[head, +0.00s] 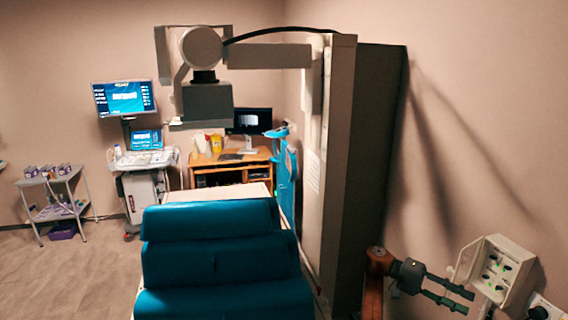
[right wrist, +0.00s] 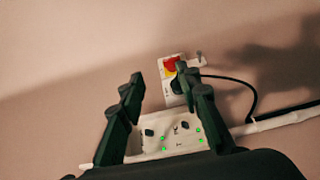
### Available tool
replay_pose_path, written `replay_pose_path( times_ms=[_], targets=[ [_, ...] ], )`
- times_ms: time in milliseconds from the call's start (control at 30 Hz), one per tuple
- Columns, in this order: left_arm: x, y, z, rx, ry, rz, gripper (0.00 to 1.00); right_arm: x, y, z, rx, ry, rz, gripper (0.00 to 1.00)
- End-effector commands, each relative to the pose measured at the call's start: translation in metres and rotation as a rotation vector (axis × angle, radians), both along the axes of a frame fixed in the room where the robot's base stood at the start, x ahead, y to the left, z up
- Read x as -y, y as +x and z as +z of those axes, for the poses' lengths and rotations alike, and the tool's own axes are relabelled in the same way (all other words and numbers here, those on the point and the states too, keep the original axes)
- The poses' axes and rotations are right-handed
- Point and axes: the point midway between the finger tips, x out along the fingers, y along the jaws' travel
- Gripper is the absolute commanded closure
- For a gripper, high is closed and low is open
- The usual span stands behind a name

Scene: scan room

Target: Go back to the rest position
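My right gripper (head: 466,300) shows at the lower right of the head view, at the end of an orange and dark arm. Its two dark fingers are apart with nothing between them. In the right wrist view the open fingers (right wrist: 161,78) point toward the wall. A white control box (head: 497,262) with dark knobs and green lights is on the wall beside the gripper. It also shows behind and between the fingers in the right wrist view (right wrist: 153,148). I cannot tell whether the fingers touch it. My left gripper is not in view.
A teal exam table (head: 215,263) stands ahead, with a tall grey column (head: 340,160) and overhead scanner head (head: 207,102). An ultrasound cart (head: 146,190), desk (head: 232,170) and small trolley (head: 50,185) are behind. Floor at left is clear.

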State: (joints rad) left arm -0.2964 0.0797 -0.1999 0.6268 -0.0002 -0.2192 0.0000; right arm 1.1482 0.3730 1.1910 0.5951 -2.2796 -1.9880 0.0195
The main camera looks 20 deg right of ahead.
Motion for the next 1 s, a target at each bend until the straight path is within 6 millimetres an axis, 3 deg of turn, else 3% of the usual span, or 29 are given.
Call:
replay_pose_path(
  times_ms=[467,600,767,867,1000],
  targets=[
    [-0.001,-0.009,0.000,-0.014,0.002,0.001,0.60,0.036,-0.090,-0.086,0.113,-0.033,-0.013,0.69],
    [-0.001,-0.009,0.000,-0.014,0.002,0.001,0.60,0.051,-0.129,-0.127,0.196,-0.044,0.063,0.69],
    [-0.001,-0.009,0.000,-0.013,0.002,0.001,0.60,0.061,-0.157,-0.179,0.313,-0.006,0.242,0.69],
    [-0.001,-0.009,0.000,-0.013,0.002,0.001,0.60,0.058,-0.164,-0.214,0.382,0.059,0.383,0.69],
    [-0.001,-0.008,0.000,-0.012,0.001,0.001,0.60,0.034,-0.166,-0.269,0.477,0.211,0.591,0.69]
  ],
)
